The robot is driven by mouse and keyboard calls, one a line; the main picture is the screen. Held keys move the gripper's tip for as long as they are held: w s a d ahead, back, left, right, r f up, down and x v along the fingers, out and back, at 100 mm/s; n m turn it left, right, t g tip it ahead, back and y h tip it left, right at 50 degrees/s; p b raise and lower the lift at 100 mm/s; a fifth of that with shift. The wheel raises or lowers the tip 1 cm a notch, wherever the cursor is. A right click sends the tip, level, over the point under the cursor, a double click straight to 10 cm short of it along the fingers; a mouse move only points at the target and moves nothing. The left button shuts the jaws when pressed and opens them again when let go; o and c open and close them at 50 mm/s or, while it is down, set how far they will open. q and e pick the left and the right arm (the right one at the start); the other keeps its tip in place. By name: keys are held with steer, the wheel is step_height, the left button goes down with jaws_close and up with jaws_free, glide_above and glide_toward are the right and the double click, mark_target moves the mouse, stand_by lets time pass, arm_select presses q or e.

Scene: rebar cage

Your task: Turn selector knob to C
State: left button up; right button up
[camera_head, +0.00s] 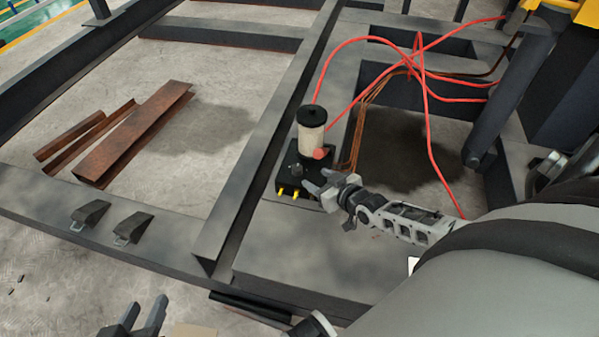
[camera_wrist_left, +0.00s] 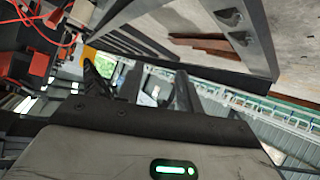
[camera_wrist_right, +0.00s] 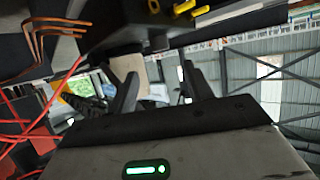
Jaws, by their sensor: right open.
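A small dark knob (camera_head: 296,169) sits on top of a black box (camera_head: 287,184), which also carries a cream canister with a black lid (camera_head: 312,130) and a red round part (camera_head: 321,153). No letter markings are readable. My right gripper (camera_head: 319,187) is open and empty at the right side of the box, close to it; whether it touches cannot be told. In the right wrist view, the dark underside of the box (camera_wrist_right: 125,30) is just beyond the spread fingers. My left gripper (camera_head: 143,316) is open and empty at the bottom left, far from the box.
Grey steel beams (camera_head: 255,150) frame the area. Red hoses (camera_head: 428,130) and copper lines (camera_head: 365,105) run right of the box. Yellow fittings (camera_head: 288,192) stick out of its front. Rusty steel pieces (camera_head: 145,130) and two dark wedges (camera_head: 105,222) lie to the left.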

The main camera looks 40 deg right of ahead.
mark_target(299, 169)
steer(key=b+x, duration=0.2)
steer(key=x, duration=0.2)
steer(key=b+x, duration=0.2)
steer(key=x, duration=0.2)
steer(key=shift+f, duration=0.25)
steer(key=shift+w+b, duration=0.45)
steer(key=shift+w, duration=0.05)
arm_select(q)
steer(key=r+t, duration=0.1)
steer(key=d+r+h, duration=0.1)
steer(key=r+t+h, duration=0.1)
steer(key=shift+w+d+r+t, duration=0.2)
steer(key=shift+d+t, duration=0.1)
steer(key=shift+d, duration=0.05)
steer(key=shift+r, duration=0.1)
arm_select(e)
steer(key=c, duration=1)
